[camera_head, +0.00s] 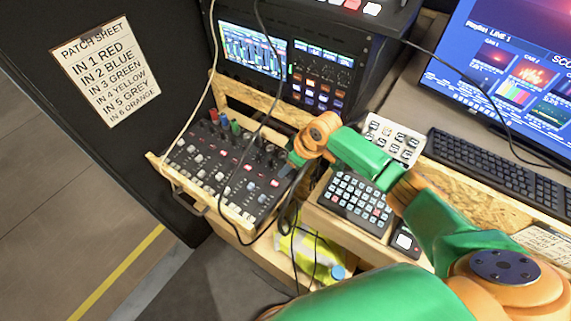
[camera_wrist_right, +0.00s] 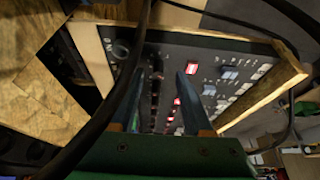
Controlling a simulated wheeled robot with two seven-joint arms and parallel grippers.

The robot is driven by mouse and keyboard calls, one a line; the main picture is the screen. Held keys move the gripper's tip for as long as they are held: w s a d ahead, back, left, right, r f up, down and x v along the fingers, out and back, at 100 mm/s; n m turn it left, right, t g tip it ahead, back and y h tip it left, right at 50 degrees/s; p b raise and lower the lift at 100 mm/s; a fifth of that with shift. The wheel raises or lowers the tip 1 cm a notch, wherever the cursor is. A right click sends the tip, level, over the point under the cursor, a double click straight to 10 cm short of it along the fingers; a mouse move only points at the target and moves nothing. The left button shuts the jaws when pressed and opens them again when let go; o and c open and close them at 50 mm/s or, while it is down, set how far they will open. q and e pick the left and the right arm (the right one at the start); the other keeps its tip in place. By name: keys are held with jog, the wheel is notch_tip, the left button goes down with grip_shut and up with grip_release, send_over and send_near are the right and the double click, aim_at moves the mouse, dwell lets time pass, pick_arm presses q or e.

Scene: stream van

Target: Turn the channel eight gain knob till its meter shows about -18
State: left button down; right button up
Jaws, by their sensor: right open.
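The dark mixer panel (camera_head: 232,168) lies in a wooden tray, with rows of small knobs, white and grey buttons and several red-lit ones. It also fills the middle of the right wrist view (camera_wrist_right: 225,62). I cannot tell which knob is channel eight's gain. The screen (camera_head: 254,48) behind the mixer shows coloured bars, but its figures are too small to read. My right gripper (camera_head: 287,168) is at the mixer's right side. In the right wrist view its two fingers (camera_wrist_right: 163,98) are apart over the panel, with nothing seen held between them. My left gripper is out of view.
Dark cables (camera_head: 268,130) hang across the mixer and pass close to the right gripper. A keypad (camera_head: 355,197), white button panel (camera_head: 392,140) and keyboard (camera_head: 500,172) lie to the right. The patch sheet (camera_head: 104,72) is on the dark panel at left.

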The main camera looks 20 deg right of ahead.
jog(key=shift+w+a+f, duration=0.1)
jog(key=shift+a+f, duration=0.1)
jog(key=shift+f, duration=0.45)
jog(key=shift+w+f, duration=0.25)
jog(key=shift+f, duration=0.1)
jog(key=shift+w+f, duration=0.15)
jog(key=shift+w, duration=0.1)
jog(key=shift+s, duration=0.15)
grip_shut()
